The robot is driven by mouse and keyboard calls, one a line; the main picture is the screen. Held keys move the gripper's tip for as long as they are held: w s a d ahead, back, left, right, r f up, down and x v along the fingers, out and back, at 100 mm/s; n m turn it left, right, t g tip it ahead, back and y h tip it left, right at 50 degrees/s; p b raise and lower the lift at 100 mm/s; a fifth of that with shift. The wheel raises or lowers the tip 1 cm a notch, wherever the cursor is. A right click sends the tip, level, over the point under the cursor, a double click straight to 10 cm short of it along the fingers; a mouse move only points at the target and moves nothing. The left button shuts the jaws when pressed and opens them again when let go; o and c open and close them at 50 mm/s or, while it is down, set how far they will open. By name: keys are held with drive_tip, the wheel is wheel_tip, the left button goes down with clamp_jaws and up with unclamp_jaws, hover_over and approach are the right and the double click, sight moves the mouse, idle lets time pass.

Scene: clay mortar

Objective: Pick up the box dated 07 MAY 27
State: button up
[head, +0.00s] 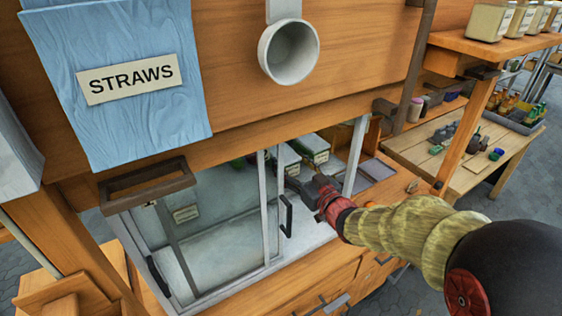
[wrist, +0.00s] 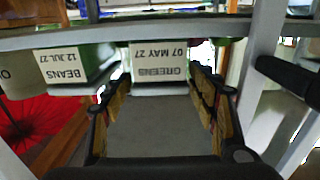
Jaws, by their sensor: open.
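In the wrist view, a box with a white label (wrist: 159,63) reads GREENS, 07 MAY 27, upside down in the picture. It is straight ahead of my gripper (wrist: 157,88). My gripper is open, with one finger towards each side of the box's front; I cannot tell whether they touch it. In the head view my gripper (head: 303,188) reaches into the glass-fronted case, close to two white-and-green boxes whose labels are too small to read.
A BEANS box dated 12 JUL 27 (wrist: 62,66) stands close beside it at left in the wrist view. A pale frame post (wrist: 262,75) and dark handle (wrist: 285,80) are close at right. In the head view, a sliding glass pane (head: 215,240) is left of my arm.

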drive_tip(key=shift+w+a, duration=0.25)
drive_tip(key=shift+w, duration=0.1)
drive_tip(key=shift+c, duration=0.6)
drive_tip(key=c, duration=0.8)
drive_tip(key=shift+c, duration=0.5)
